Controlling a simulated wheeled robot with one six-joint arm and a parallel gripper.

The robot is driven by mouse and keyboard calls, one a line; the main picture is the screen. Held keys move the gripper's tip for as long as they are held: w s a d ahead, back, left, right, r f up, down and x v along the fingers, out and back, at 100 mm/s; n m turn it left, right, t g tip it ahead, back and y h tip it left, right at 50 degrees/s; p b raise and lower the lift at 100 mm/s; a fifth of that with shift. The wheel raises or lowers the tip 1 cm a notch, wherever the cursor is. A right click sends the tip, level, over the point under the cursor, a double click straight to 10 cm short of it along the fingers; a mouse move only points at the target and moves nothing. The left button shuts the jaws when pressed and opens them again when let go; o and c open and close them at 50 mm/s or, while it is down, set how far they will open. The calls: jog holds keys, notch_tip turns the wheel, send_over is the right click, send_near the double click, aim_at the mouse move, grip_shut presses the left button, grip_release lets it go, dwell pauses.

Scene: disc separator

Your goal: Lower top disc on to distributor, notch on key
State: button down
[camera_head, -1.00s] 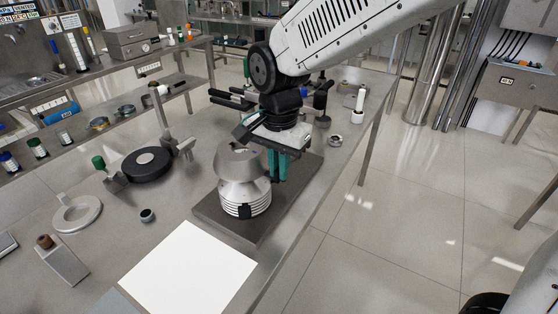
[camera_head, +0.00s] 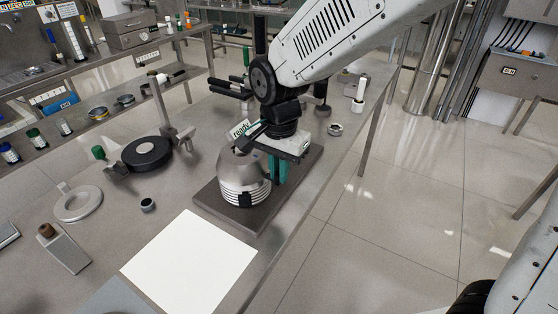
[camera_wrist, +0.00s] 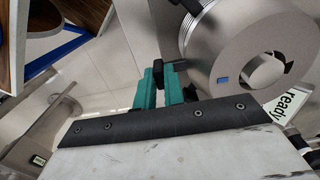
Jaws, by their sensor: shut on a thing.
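The top disc (camera_head: 241,165) is a smooth silvery cone. It sits over the ribbed stack (camera_head: 245,198) with no clear gap in the head view. My gripper (camera_head: 278,172) has teal fingers and is shut on the disc's right edge. In the wrist view the fingers (camera_wrist: 165,88) are beside the disc's rim, and the disc (camera_wrist: 235,45) shows a central hole, a small blue mark (camera_wrist: 222,80) and a dark notch shape at the hole. The distributor below is largely hidden. I cannot tell whether the notch is on the key.
The stack stands on a dark plate (camera_head: 213,203) on a steel bench. A white sheet (camera_head: 190,265) lies in front. A black round part (camera_head: 147,152), a pale ring (camera_head: 78,204) and a small dark cup (camera_head: 148,205) are to the left. A card reading "ready" (camera_head: 240,131) is behind the disc.

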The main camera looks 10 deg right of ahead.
jog(key=shift+f, duration=0.3)
dwell(0.4)
jog(key=shift+f, duration=0.3)
jog(key=c, duration=1.4)
grip_release()
notch_tip(320, 180, up, 8)
jog(key=shift+f, duration=0.1)
